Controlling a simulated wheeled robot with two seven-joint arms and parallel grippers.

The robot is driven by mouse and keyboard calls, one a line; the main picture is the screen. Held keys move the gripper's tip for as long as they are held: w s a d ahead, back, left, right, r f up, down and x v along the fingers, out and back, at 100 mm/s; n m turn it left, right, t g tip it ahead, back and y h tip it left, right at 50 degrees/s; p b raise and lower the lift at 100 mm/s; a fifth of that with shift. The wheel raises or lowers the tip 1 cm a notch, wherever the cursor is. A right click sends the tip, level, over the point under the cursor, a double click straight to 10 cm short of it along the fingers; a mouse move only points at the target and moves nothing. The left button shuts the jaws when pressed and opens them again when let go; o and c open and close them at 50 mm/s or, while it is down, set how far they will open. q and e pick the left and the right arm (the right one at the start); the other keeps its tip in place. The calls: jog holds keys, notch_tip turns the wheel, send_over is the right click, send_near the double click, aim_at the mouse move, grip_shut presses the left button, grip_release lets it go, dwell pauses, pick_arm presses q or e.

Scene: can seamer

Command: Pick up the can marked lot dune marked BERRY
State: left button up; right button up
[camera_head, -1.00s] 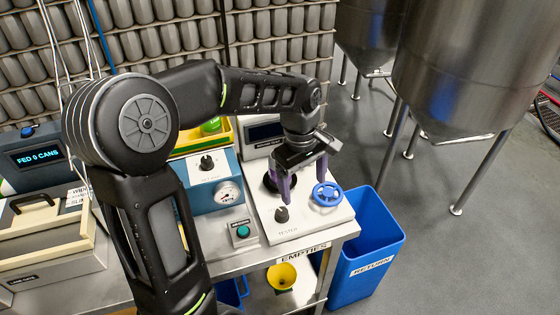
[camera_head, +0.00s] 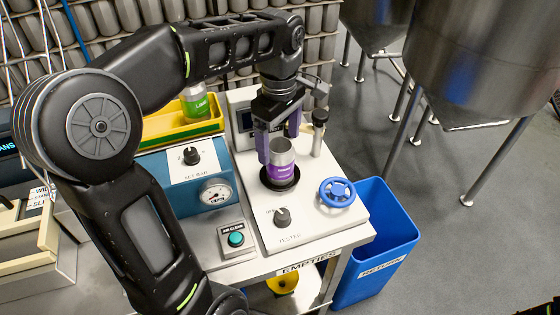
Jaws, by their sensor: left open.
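A silver can with a purple label (camera_head: 281,171) stands upright in the black round seat of the white tester (camera_head: 318,226). Its label text is too small to read, so I cannot confirm BERRY or the dune lot mark. My left gripper (camera_head: 279,147) is open, with its purple fingers pointing down at the can's upper part. One finger is at the can's left and the other at its back right. I cannot tell whether either touches it. My right gripper is not in view.
A green-labelled can (camera_head: 196,103) stands in the yellow tray (camera_head: 170,127) behind the blue gauge box (camera_head: 165,183). A blue handwheel (camera_head: 337,192) and a black-topped post (camera_head: 318,131) flank the can. A blue return bin (camera_head: 377,245) stands right of the bench.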

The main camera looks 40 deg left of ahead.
aim_at(280, 163)
pick_arm(q)
jog(key=shift+f, duration=1.25)
jog(key=shift+f+p, duration=0.6)
jog(key=shift+f, duration=2.05)
jog(key=c, duration=1.4)
